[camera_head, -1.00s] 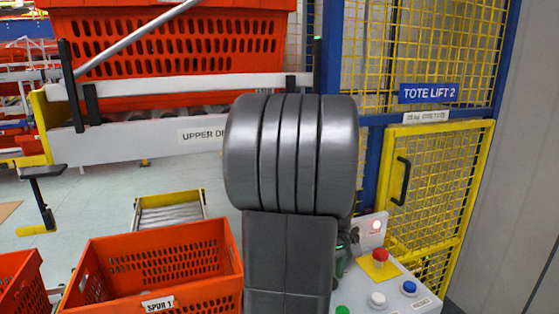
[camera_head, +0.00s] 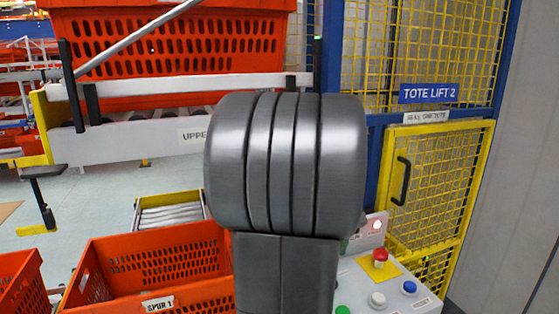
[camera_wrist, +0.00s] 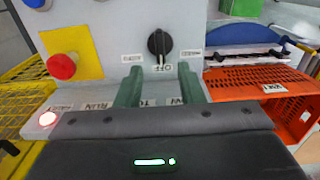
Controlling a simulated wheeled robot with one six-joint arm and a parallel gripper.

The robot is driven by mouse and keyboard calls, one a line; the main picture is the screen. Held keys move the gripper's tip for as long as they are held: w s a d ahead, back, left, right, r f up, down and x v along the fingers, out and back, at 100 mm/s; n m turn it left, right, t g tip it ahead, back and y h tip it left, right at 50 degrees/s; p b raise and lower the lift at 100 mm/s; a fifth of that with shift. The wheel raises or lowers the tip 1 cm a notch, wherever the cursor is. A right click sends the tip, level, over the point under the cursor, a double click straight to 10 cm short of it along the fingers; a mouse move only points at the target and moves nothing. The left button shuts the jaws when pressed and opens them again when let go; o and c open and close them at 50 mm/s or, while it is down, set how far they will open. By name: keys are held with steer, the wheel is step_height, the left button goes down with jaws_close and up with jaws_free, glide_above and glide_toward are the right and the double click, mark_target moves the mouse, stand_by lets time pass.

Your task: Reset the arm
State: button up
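My gripper (camera_wrist: 158,78) shows in the wrist view, with two green fingers spread apart and nothing between them. A black rotary knob (camera_wrist: 160,42) with an "OFF" label sits on the grey control panel (camera_wrist: 120,25), just past the fingertips in the picture; I cannot tell the exact gap. A red button (camera_wrist: 62,66) on a yellow plate and a lit lamp (camera_wrist: 47,118) are left of the fingers. In the head view my arm's grey links fill the middle and hide the gripper and the knob. The panel's red button (camera_head: 380,257) shows right of the arm.
An orange tote (camera_head: 160,262) marked "SPUR 1" stands at lower left. Another orange tote (camera_head: 185,45) rests on the upper conveyor (camera_head: 120,142). A yellow mesh gate (camera_head: 425,185) of Tote Lift 2 stands behind the panel. Open floor shows at left.

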step_height(320, 180, up, 6)
step_height(320, 180, down, 14)
steer(key=shift+s, duration=0.1)
steer(key=shift+r+m, duration=0.15)
steer(key=shift+m, duration=0.25)
steer(key=m+b, duration=0.1)
steer(key=m, duration=0.2)
steer(key=m+b, duration=0.1)
steer(key=m, duration=0.3)
steer(key=shift+m, duration=0.3)
steer(key=shift+r+m, duration=0.35)
steer(key=shift+m, duration=0.05)
step_height(320, 180, up, 13)
steer(key=shift+f, duration=0.2)
steer(key=shift+a, duration=0.1)
